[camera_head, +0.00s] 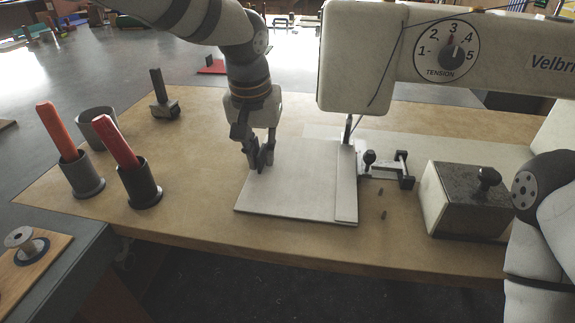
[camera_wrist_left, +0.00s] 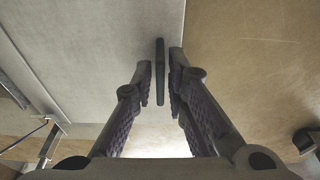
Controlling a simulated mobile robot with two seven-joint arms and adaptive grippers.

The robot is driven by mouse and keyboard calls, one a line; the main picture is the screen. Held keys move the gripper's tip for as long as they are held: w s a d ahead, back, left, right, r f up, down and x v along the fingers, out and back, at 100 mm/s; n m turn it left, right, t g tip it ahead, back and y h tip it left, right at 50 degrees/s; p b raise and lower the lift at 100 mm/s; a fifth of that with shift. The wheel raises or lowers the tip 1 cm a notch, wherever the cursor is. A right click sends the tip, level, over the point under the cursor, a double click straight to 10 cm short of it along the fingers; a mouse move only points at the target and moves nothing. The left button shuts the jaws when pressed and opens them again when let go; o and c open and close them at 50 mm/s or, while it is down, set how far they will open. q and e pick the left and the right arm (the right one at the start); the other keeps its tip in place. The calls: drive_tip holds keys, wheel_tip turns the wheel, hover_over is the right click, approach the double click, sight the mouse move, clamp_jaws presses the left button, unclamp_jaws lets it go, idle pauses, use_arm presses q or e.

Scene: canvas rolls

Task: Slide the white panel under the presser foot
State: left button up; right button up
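The white panel (camera_head: 300,190) lies flat on the tan tabletop, with a narrow strip along its right side. Its far right corner is close to the needle and presser foot area (camera_head: 348,132) under the machine head; the foot itself is too small to make out. My left gripper (camera_head: 261,163) is low over the panel's left edge, pointing down. In the left wrist view its fingers (camera_wrist_left: 161,75) stand a little apart on either side of a dark upright bar (camera_wrist_left: 160,55) at the panel's edge, with thin gaps showing. My right gripper is out of view.
The sewing machine (camera_head: 350,60) overhangs the panel's far right. A box with a black knob (camera_head: 460,190) and a small black fixture (camera_head: 390,168) stand to the right. Cups with orange and red handles (camera_head: 140,185) stand to the left.

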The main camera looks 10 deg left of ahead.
use_arm(q)
drive_tip(key=shift+r, duration=0.15)
drive_tip(key=shift+r+p, duration=0.35)
drive_tip(key=shift+r, duration=1.55)
drive_tip(key=shift+o, duration=0.5)
drive_tip(key=o, duration=0.4)
drive_tip(key=shift+o, duration=0.2)
